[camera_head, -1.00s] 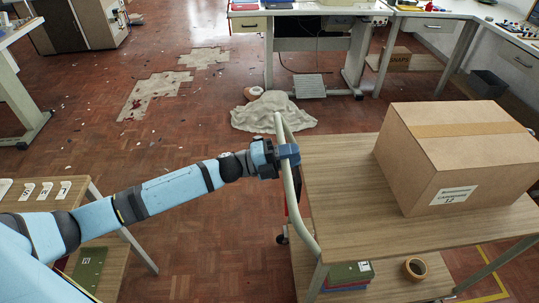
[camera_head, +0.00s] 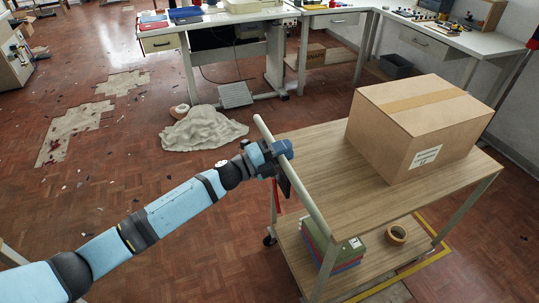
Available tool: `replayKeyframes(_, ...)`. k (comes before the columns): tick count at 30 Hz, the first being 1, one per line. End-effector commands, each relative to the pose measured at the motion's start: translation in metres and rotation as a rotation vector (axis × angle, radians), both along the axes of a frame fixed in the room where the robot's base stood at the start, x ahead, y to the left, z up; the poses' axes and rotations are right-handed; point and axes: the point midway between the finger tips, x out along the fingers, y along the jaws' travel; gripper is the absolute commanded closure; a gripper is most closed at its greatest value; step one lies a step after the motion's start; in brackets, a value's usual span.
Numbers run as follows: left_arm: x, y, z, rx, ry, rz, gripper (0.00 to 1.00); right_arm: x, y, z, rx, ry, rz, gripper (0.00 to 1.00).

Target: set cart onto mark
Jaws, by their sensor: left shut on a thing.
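The cart (camera_head: 325,163) is a two-shelf wooden trolley with a pale push handle (camera_head: 306,193) along its left side. A large cardboard box (camera_head: 385,138) with a white label stands on the top shelf. The lower shelf holds a stack of green, red and blue flat items (camera_head: 335,248) and a tape roll (camera_head: 396,235). A yellow floor line (camera_head: 441,254) shows beside and under the cart's right front part; how far the cart overlaps the marked area is partly hidden. My right gripper is out of view.
A crumpled grey heap (camera_head: 203,129) lies on the floor behind the cart's left side. A sewing-type bench (camera_head: 170,27) and a corner counter (camera_head: 425,34) stand at the back. Bare patches (camera_head: 75,128) and scattered scraps mark the left floor, which is mostly open.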

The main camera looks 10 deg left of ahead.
Motion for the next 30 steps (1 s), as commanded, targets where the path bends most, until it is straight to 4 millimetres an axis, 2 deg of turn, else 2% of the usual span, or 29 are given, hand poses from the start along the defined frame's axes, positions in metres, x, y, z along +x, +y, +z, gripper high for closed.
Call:
replayKeyframes(21, 0.068, -0.109, -0.001, -0.002, -0.002, 0.001, 1.0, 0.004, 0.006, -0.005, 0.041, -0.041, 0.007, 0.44)
replayKeyframes(30, 0.089, -0.143, 0.0, -0.001, -0.002, 0.002, 1.0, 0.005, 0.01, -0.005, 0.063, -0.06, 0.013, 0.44)
